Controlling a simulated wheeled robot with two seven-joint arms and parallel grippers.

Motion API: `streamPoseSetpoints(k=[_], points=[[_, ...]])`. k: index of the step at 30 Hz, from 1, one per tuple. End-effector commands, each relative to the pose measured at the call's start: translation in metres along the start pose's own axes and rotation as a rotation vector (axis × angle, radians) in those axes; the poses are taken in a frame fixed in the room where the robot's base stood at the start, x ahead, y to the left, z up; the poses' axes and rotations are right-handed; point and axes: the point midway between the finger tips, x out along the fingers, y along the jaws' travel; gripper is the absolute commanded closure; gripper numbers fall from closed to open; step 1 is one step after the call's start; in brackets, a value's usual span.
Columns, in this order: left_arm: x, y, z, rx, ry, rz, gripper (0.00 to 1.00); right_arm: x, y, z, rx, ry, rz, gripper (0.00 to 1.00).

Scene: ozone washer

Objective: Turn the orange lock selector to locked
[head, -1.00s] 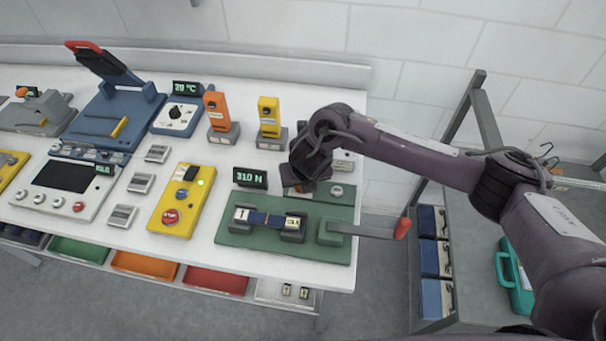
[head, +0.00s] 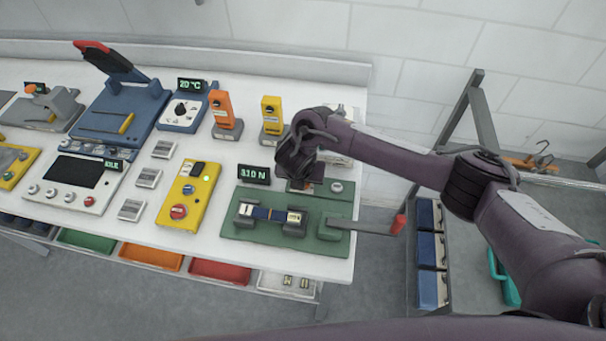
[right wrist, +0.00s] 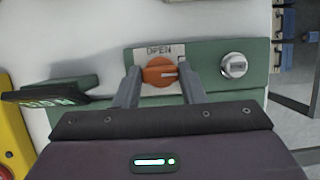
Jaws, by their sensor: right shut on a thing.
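The orange lock selector (right wrist: 160,72) shows in the right wrist view on the green fixture (right wrist: 115,80), on a white plate with the word OPEN above it. Its white pointer mark points to the right. The rest of the plate's lettering is hidden or cannot be read. My right gripper (right wrist: 163,77) has a finger on each side of the selector and is shut on it. In the head view my right gripper (head: 300,178) is over the back part of the green fixture (head: 330,248) and hides the selector. My left gripper is not in view.
A silver round knob (right wrist: 234,66) sits right of the selector. A display reading 310 N (head: 254,174) stands left of my gripper. A red-tipped lever (head: 398,225) sticks out to the right. Yellow (head: 271,116) and orange (head: 222,112) upright devices stand behind.

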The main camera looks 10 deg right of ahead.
Motion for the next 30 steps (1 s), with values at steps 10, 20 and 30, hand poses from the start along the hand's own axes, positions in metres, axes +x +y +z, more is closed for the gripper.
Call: streamPoseSetpoints(k=[10,20,30], points=[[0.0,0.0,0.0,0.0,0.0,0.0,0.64,-0.001,0.0,0.002,0.004,-0.003,0.001,0.47],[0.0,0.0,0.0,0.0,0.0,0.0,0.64,-0.001,0.0,0.001,0.001,-0.001,0.001,0.42],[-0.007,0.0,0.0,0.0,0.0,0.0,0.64,-0.052,0.002,0.002,0.0,-0.004,0.004,0.42]])
